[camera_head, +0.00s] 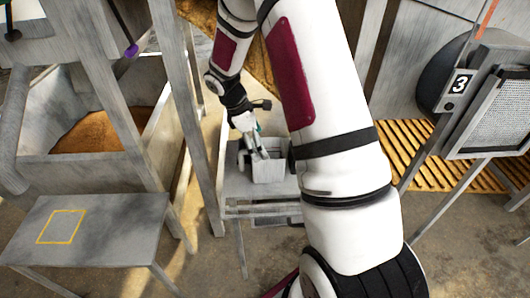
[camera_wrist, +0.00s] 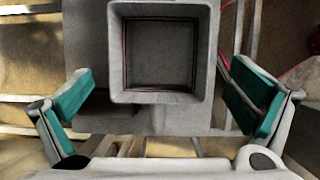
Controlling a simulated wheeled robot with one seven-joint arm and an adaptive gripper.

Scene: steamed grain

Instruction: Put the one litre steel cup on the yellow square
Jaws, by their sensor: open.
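A square, open-topped grey metal container (camera_head: 268,172), which I take for the steel cup, stands upright on a small grey stand (camera_head: 236,186) in the middle of the head view. In the wrist view the cup (camera_wrist: 161,97) shows from above, with an empty-looking inside. My gripper (camera_head: 258,149) is at the cup. In the wrist view its fingers (camera_wrist: 162,103) with green pads are open, one on each side of the cup, with gaps between. The yellow square (camera_head: 62,227) is an outline on a low grey table at the left, with nothing on it.
The low grey table (camera_head: 120,225) stands front left. Behind it is a grey bin (camera_head: 40,173) with brown grain. Grey posts (camera_head: 180,95) rise between the bin and the stand. A machine marked 3 (camera_head: 462,83) stands at the right.

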